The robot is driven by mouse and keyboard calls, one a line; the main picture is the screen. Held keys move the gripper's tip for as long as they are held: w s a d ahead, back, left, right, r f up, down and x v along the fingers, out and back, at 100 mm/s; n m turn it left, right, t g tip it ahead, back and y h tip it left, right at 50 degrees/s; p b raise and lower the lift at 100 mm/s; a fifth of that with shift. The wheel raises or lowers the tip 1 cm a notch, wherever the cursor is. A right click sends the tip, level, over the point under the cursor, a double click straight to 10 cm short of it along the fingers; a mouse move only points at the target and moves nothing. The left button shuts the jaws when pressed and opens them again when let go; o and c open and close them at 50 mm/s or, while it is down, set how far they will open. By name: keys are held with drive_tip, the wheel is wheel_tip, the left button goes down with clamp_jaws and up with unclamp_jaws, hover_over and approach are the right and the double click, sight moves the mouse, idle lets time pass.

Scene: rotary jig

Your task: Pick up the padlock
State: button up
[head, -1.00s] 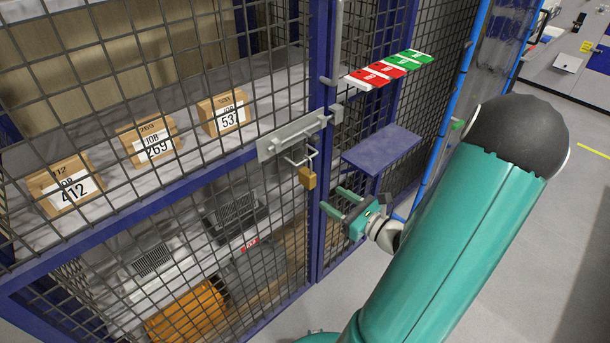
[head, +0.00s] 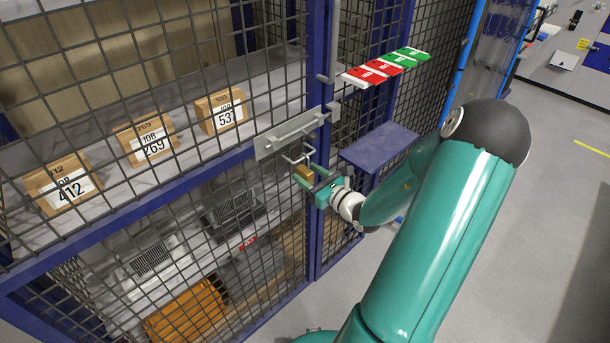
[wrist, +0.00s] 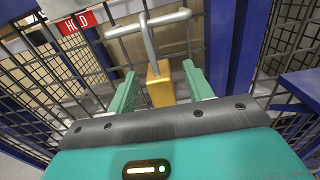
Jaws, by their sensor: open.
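The brass padlock (head: 304,172) hangs by its shackle from the hasp (head: 297,133) on the blue-framed mesh cage door. In the wrist view the padlock's gold body (wrist: 160,86) sits between my two green fingers, and its grey shackle (wrist: 149,42) rises to a grey bar. My gripper (head: 308,184) is open around the padlock, with a visible gap on each side. The fingers partly cover the padlock in the head view.
A small blue shelf (head: 379,147) juts out right of the door post (head: 319,230). Red and green tags (head: 387,67) are above it. Boxes with numbers (head: 153,137) stand behind the mesh. Open floor (head: 560,220) lies to the right.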

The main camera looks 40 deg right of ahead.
drive_tip(key=shift+w, duration=0.9)
clamp_jaws()
drive_tip(key=shift+r, duration=0.1)
